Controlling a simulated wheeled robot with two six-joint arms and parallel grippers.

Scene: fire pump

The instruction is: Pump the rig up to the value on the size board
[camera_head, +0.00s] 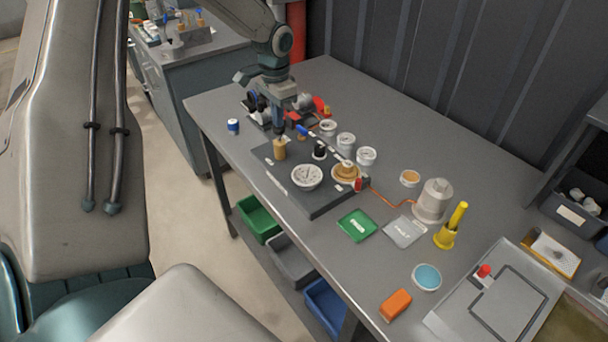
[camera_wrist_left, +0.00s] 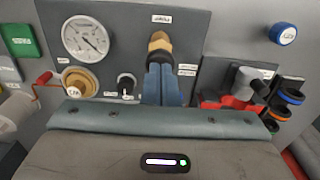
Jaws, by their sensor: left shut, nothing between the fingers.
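The pump rig is a dark board (camera_head: 318,203) on the grey table. It bears a round white gauge (camera_head: 307,177), a brass plunger cap (camera_head: 279,149), a black knob (camera_head: 320,150) and a brass wheel (camera_head: 346,171). My left gripper (camera_head: 279,134) is shut and empty, its tips right at the brass cap. In the left wrist view the closed fingers (camera_wrist_left: 166,72) reach the cap (camera_wrist_left: 159,42); whether they touch it I cannot tell. The gauge there (camera_wrist_left: 85,38) has a dark needle, its numbers too small to read. I cannot make out the size board. My right gripper is out of view.
Several small white round dials, such as one (camera_head: 346,141), stand behind the rig. A blue-topped cylinder (camera_head: 233,126) stands left.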

